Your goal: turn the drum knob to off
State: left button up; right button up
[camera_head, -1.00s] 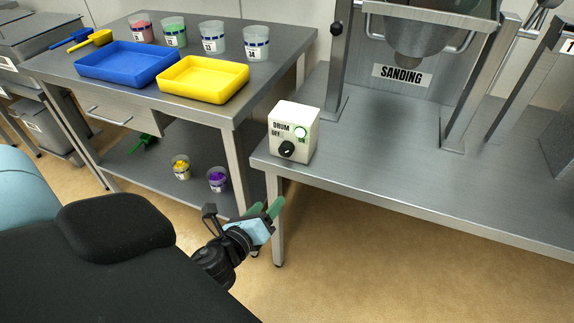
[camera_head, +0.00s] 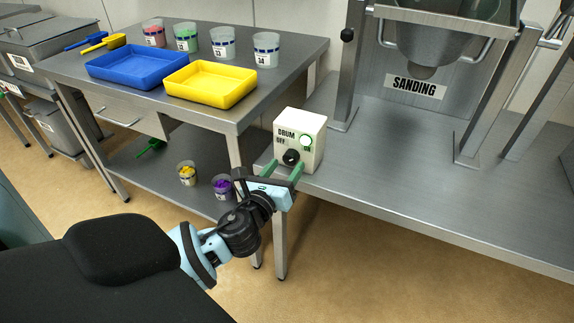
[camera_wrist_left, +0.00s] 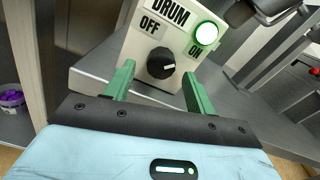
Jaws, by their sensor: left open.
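The drum control box (camera_head: 300,138) is cream coloured and stands at the left end of the steel bench. Its black drum knob (camera_head: 291,157) sits low on the front, below the OFF and ON labels. In the left wrist view the knob (camera_wrist_left: 161,63) has a white mark pointing right, toward the ON side, and the green lamp (camera_wrist_left: 206,33) is lit. My left gripper (camera_head: 283,170) is open, with its green fingers just in front of the box. In the left wrist view the fingers (camera_wrist_left: 157,84) stand either side of the knob, apart from it. My right gripper is not in view.
The steel bench (camera_head: 420,190) carries the sanding machine (camera_head: 415,60) behind the box. A side table at left holds a blue tray (camera_head: 138,66), a yellow tray (camera_head: 210,84) and several cups. Two cups stand on its lower shelf. The bench's front edge lies close to my left gripper.

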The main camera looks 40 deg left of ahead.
pick_arm(q)
jog(key=shift+w+a, duration=0.15)
jog(key=shift+w, duration=0.65)
jog(key=c, duration=1)
jog(key=shift+o, duration=0.2)
